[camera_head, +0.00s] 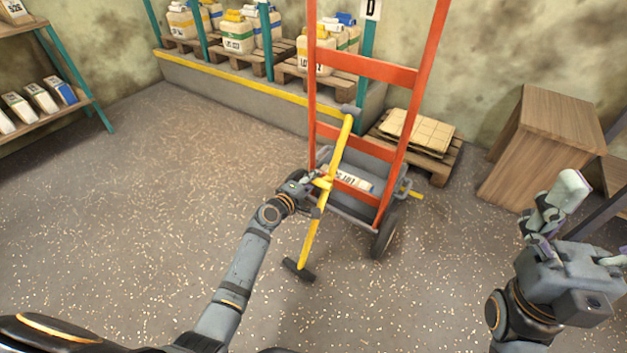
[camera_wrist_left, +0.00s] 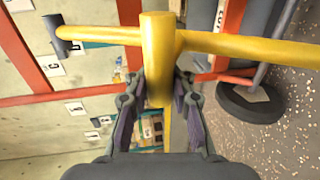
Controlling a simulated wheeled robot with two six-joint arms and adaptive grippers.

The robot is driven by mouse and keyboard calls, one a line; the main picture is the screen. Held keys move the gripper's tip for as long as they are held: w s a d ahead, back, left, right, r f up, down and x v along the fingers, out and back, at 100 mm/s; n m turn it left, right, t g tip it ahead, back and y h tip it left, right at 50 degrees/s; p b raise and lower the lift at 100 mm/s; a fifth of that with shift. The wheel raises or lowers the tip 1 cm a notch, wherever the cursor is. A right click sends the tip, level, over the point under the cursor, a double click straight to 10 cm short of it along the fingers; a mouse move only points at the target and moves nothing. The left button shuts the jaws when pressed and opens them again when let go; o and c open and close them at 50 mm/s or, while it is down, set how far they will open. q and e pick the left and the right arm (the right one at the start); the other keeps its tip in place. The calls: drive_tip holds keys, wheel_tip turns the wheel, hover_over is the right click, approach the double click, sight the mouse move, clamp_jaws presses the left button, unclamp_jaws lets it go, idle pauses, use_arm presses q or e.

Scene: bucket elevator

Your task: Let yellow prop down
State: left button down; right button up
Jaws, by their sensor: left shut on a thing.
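The yellow prop (camera_head: 312,232) is a long bar with dark end pieces. It slants across the front of the orange hand truck (camera_head: 375,68), with its lower foot near the floor. My left gripper (camera_head: 322,183) is shut on the prop partway along its length. In the left wrist view a yellow piece of the prop (camera_wrist_left: 158,55) lies between the fingers, and a longer yellow bar runs to both sides. My right gripper (camera_head: 558,207) is raised at the right, apart from the truck; its finger opening is unclear.
A labelled item (camera_head: 350,180) lies low at the truck. A pallet with flat tan goods (camera_head: 418,132) and a wooden cabinet (camera_head: 540,150) stand behind and right. Containers on pallets (camera_head: 238,32) stand on a ledge at the back. The floor at left is clear.

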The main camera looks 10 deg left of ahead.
use_arm(q)
drive_tip(key=shift+s+d+f, duration=0.1)
drive_tip(key=shift+s+f, duration=0.05)
drive_tip(key=shift+f, duration=0.2)
drive_tip(key=c, duration=1.1)
unclamp_jaws()
drive_tip(key=shift+c, duration=0.2)
drive_tip(key=shift+r, duration=0.1)
drive_tip(key=shift+r, duration=0.1)
drive_tip(key=v, duration=1.1)
drive_tip(key=shift+s+a, duration=0.2)
drive_tip(key=shift+s, duration=0.15)
